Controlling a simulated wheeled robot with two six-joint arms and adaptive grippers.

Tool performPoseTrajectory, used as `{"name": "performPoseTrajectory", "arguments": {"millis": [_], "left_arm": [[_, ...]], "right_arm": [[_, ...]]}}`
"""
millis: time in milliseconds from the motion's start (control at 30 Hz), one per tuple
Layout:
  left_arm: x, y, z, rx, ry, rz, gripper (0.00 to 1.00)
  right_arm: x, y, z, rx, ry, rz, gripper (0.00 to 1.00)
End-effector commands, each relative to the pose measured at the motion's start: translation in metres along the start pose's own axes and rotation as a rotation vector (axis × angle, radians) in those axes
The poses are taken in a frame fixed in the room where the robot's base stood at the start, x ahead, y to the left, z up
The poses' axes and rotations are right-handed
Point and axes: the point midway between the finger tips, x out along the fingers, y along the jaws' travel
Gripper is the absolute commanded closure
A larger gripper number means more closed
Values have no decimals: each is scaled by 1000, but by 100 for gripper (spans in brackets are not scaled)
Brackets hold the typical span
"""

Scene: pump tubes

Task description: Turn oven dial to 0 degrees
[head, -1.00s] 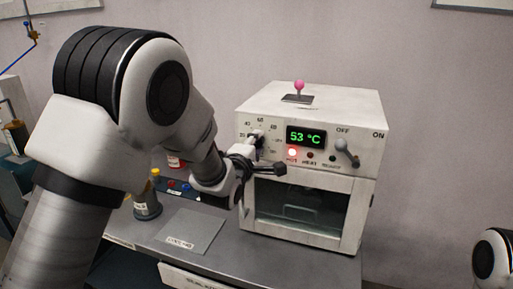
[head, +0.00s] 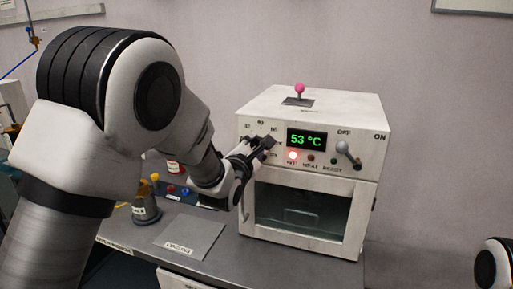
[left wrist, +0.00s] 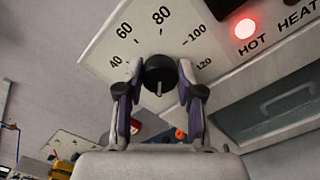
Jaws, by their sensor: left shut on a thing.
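The white oven (head: 310,112) stands on the bench. Its black dial (left wrist: 158,72) shows in the left wrist view amid printed numbers from 40 to 120, and a pale line on it points down in the picture. My left gripper (head: 264,146) is at the dial on the oven's upper left front. In the left wrist view my left gripper (left wrist: 160,75) has a finger on each side of the dial and is shut on it. In the head view the gripper hides most of the dial. The display (head: 306,140) reads 53 °C. My right gripper is out of view.
The red HOT light (head: 292,155) is lit. A lever (head: 347,154) sits between OFF and ON, and a pink-knobbed lever (head: 299,90) stands on top. The oven door (head: 304,218) is shut. A flask (head: 146,206) and a grey plate (head: 190,240) are to the left.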

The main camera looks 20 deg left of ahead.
Motion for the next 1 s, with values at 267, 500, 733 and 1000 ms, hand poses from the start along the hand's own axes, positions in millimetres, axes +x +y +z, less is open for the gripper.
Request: {"name": "performPoseTrajectory", "arguments": {"millis": [267, 500, 733, 1000], "left_arm": [[0, -1, -1, -28, 3, -2, 98], [0, -1, -1, -27, 3, -3, 98], [0, -1, -1, -27, 2, -2, 38], [-8, 0, 0, -26, 1, -1, 38]], "right_arm": [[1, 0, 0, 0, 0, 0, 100], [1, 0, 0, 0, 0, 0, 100], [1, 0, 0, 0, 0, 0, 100], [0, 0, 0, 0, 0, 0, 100]]}}
